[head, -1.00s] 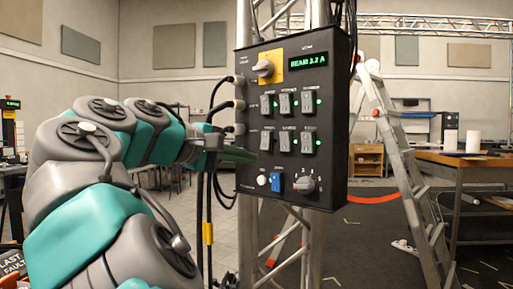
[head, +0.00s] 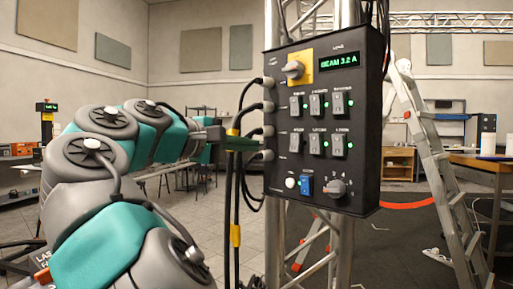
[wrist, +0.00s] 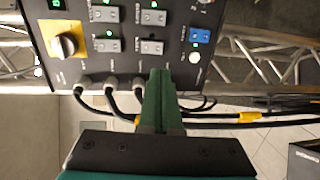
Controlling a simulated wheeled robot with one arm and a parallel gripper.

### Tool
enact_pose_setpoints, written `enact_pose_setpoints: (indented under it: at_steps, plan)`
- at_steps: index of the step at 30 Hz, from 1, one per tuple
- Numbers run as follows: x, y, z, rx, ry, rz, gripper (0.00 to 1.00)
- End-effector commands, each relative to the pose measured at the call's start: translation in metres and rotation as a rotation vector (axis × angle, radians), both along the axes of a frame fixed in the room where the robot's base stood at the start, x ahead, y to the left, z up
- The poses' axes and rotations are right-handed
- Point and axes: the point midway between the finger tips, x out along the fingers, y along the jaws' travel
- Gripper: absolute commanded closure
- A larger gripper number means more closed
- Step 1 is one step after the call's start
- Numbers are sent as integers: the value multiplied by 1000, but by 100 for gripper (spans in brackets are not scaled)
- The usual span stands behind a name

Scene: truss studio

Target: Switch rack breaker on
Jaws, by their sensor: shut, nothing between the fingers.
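A black breaker panel (head: 370,160) is fixed to a metal truss, right of centre in the head view. It has two rows of rocker switches; their labels are too small to read. My gripper (head: 258,145) is shut and empty at the panel's left edge. Its green fingers (wrist: 160,75) point at the panel near the cable plugs.
A yellow-plated rotary knob (head: 293,70), a blue switch (head: 306,186), a white button (head: 291,183) and a grey dial (head: 336,188) share the panel. Black cables (head: 232,195) hang beside its left edge. A stepladder (head: 435,165) stands right, before a wooden bench (head: 490,162).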

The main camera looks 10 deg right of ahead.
Motion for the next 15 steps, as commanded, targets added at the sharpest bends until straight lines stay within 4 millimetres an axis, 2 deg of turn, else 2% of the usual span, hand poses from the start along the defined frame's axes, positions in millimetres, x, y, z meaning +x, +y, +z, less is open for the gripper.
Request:
enact_pose_setpoints:
  at_steps: [15]
  plan:
    - [58,-78,-13,3,3,-3,100]
